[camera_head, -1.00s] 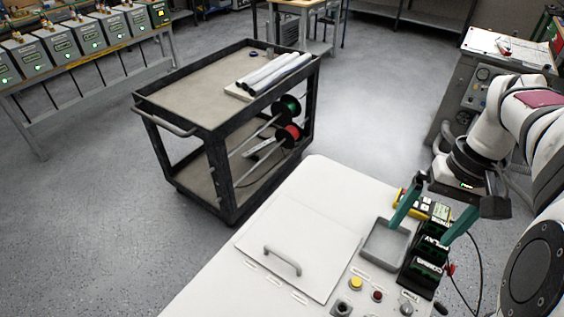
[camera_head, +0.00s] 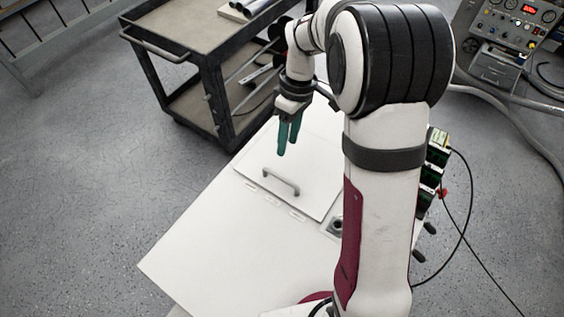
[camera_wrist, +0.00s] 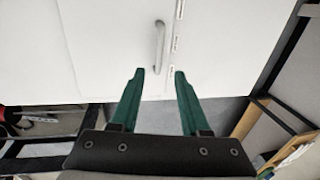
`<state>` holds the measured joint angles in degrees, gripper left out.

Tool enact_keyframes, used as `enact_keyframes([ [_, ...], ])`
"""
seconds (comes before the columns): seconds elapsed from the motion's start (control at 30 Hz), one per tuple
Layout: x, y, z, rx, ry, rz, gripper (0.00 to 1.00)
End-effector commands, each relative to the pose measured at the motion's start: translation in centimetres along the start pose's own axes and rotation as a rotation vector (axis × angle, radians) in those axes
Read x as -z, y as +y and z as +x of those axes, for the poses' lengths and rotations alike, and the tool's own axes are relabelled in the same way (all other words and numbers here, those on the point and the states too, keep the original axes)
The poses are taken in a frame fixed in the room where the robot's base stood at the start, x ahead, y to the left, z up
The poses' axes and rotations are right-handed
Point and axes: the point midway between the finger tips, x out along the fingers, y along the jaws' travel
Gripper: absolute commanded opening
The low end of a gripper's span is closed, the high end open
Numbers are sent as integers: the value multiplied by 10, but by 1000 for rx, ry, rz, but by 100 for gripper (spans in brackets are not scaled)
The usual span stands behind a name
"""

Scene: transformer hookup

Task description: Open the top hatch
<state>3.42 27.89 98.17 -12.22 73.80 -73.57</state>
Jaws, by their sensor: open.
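The top hatch (camera_head: 308,163) is a white square panel lying flat and closed in the white table-like top. A grey bar handle (camera_head: 281,182) stands on it near its hinge-like slotted side. The handle also shows in the wrist view (camera_wrist: 160,46), upright in the picture, just beyond my fingertips. My gripper (camera_head: 288,143) has teal fingers pointing down and hangs above the hatch, behind the handle in the head view. In the wrist view my gripper (camera_wrist: 157,72) is open with nothing between the fingers. The right part of the hatch is hidden behind my arm.
The white top (camera_head: 215,262) is clear at the front left. Dark terminal blocks (camera_head: 432,165) with cables stand to the right, beyond my arm. A black cart (camera_head: 207,75) with tubes stands behind on the left. A control panel (camera_head: 515,30) is at the back right.

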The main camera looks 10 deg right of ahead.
Motion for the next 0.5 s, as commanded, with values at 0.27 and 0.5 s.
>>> enact_keyframes([
  [0.27,-1,-1,79,3,-3,4,46],
  [0.5,-1,0,107,1,0,5,46],
])
